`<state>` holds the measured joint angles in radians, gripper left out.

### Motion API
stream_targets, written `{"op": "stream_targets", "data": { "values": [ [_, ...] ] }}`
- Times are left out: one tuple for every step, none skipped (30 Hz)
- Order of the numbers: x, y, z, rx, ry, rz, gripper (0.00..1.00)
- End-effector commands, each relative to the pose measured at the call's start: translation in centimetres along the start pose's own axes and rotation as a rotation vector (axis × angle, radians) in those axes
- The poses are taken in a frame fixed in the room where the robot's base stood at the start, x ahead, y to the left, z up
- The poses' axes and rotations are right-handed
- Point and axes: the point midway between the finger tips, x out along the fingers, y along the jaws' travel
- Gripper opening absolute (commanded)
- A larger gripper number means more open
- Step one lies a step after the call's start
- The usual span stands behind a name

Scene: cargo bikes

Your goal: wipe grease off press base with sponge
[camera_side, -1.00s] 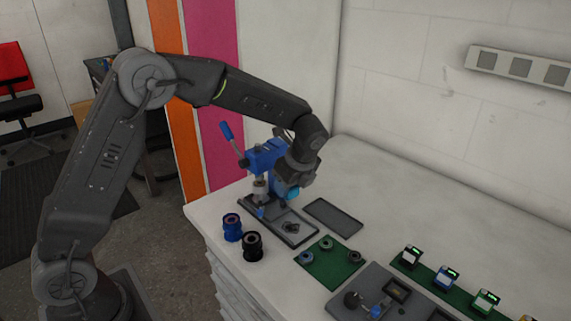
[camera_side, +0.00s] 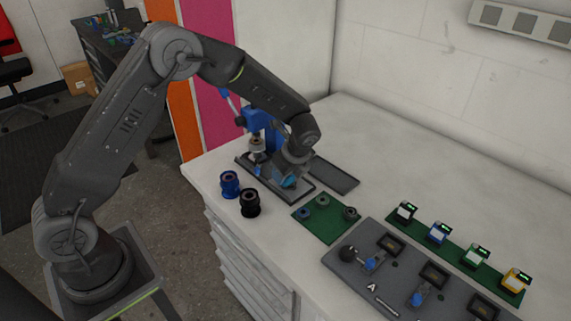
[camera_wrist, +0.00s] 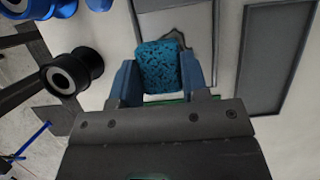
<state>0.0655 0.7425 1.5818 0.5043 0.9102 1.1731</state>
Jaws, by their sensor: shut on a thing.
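My gripper (camera_wrist: 163,85) is shut on a blue speckled sponge (camera_wrist: 160,66). In the side view, my gripper (camera_side: 289,181) is low over the front part of the press base (camera_side: 308,194), with the sponge (camera_side: 290,183) at its tip. The base is a dark, long plate below the blue press (camera_side: 262,122). In the wrist view, a dark-edged grease patch (camera_wrist: 184,38) shows around the sponge's far end on the grey base (camera_wrist: 150,22). The sponge covers part of the patch. Whether the sponge touches the base is hard to tell.
A flat dark tray (camera_side: 335,176) lies right of the base. Blue (camera_side: 229,185) and black (camera_side: 250,204) cylindrical parts stand at the left. A green mat (camera_side: 325,229) with small rings and a grey fixture board (camera_side: 400,262) lie in front.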

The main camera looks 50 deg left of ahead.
Motion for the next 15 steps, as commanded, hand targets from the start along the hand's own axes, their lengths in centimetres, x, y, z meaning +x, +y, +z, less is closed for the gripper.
{"op": "stream_targets", "data": {
  "values": [
    [0.5, 0.0, -0.2, 0.002, 0.0, 0.001, 0.23],
    [0.8, 0.0, -0.3, 0.002, -0.001, 0.001, 0.23],
    [1.1, 0.0, -0.4, 0.002, -0.001, 0.001, 0.23],
    [1.3, 0.0, -0.5, 0.001, -0.001, 0.001, 0.23],
    [1.6, 0.0, -0.7, 0.001, -0.001, 0.002, 0.23],
    [2.1, 0.0, -0.9, 0.002, -0.001, 0.002, 0.23],
    [2.2, -0.2, -0.9, 0.001, -0.001, -0.001, 0.23],
    [2.1, -0.6, -0.9, -0.001, 0.0, -0.003, 0.23],
    [2.1, -1.0, -0.9, -0.001, -0.001, -0.002, 0.23],
    [2.1, -1.2, -0.9, -0.001, -0.001, -0.001, 0.23],
    [2.1, -1.5, -0.9, 0.0, 0.0, -0.001, 0.23],
    [2.2, -1.9, -0.9, 0.0, 0.0, -0.001, 0.23],
    [2.2, -2.2, -0.9, -0.001, 0.0, -0.001, 0.23],
    [2.3, -2.4, -0.9, -0.001, 0.0, -0.001, 0.23],
    [2.3, -2.8, -0.9, -0.001, 0.0, 0.0, 0.23]
  ]
}}
